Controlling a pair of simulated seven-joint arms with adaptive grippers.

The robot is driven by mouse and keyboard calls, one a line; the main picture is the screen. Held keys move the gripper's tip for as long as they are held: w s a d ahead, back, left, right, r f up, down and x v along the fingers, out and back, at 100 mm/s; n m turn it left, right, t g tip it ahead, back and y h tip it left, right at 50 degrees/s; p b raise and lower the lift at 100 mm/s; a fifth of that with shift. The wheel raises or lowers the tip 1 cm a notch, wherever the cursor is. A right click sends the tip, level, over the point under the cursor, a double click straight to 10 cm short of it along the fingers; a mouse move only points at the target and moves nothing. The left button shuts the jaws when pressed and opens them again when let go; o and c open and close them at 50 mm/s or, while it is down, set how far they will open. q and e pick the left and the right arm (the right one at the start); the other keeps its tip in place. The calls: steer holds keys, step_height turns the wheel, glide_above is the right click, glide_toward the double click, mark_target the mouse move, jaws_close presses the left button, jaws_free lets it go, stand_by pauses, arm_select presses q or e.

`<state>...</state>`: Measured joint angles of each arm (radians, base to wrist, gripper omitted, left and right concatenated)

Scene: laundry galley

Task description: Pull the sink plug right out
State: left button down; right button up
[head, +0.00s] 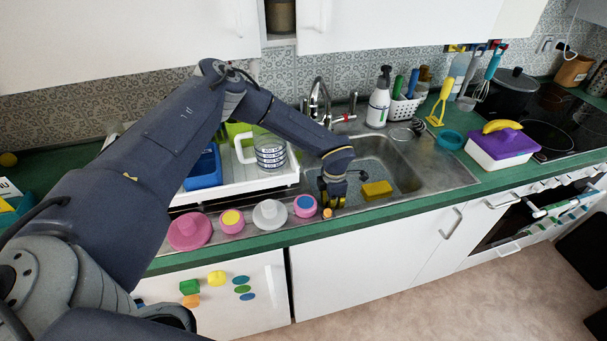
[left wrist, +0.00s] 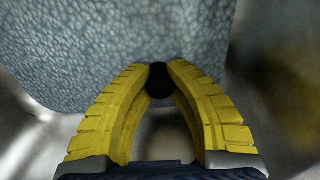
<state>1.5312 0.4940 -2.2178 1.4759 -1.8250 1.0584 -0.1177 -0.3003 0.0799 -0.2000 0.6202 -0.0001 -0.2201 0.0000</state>
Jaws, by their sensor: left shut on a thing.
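My left gripper (head: 333,201) reaches down into the near left part of the steel sink (head: 408,178). In the left wrist view its yellow fingers (left wrist: 160,75) are closed at the tips around a small dark round piece (left wrist: 159,88), which looks like the sink plug or its knob. The fingers hide the plug in the head view. The drain hole does not show, so I cannot tell whether the plug is seated or clear of it. My right gripper is not in view.
A yellow sponge (head: 377,190) is in the sink right of the gripper. The tap (head: 320,100) stands behind. A white draining tray (head: 232,186) and pink cups and lids line the left; a purple-lidded tub (head: 503,147) stands right.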

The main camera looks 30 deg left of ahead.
arm_select(q)
steer(key=shift+r, duration=0.95)
stand_by(0.7)
steer(key=shift+r, duration=1.85)
